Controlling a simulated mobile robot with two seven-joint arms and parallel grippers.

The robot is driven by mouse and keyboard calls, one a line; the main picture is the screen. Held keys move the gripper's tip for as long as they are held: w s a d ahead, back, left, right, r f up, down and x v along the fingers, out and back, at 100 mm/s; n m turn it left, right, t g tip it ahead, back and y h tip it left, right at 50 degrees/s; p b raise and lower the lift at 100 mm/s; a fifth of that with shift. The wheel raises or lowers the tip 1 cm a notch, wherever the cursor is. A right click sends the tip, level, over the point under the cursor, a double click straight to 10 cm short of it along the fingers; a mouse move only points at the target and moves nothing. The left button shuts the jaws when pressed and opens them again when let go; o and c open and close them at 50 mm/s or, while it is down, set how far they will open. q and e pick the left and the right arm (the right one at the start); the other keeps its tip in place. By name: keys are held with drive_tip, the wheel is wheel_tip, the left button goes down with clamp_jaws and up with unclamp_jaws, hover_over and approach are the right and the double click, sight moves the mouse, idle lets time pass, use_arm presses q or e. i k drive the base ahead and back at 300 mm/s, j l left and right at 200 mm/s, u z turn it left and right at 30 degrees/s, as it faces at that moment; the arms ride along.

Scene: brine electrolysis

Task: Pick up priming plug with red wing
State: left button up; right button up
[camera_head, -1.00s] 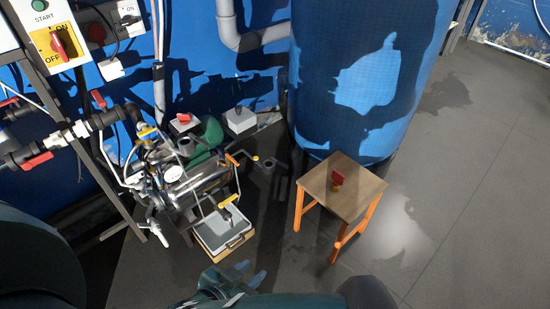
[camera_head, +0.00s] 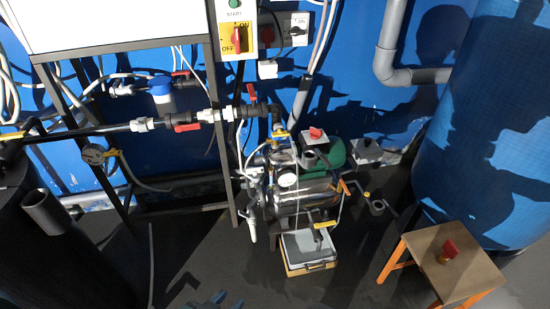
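The priming plug with red wing (camera_head: 448,251) sits on top of a wooden stool (camera_head: 478,274) at the lower right. Its red wing points up and a small yellowish part shows below it. My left gripper (camera_head: 224,301) shows only as teal fingertips at the bottom edge, left of centre. The fingertips look apart with nothing between them. It is well to the left of the stool and far from the plug. My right gripper is not in view.
A pump with a green motor (camera_head: 335,155) and pipes stands at the centre. A grey tray (camera_head: 306,249) lies in front of it. A large blue tank (camera_head: 485,130) stands behind the stool. Dark floor (camera_head: 350,285) lies clear between tray and stool.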

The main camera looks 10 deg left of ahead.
sight(450, 252)
drive_tip(key=z, duration=1.3)
drive_tip(key=i+l+z, duration=0.1)
drive_tip(key=i+l, duration=0.3)
drive_tip(key=l, duration=0.2)
drive_tip(key=i+l+z, duration=0.1)
drive_tip(key=i+l, duration=0.35)
drive_tip(key=i, duration=0.3)
drive_tip(key=z, duration=0.05)
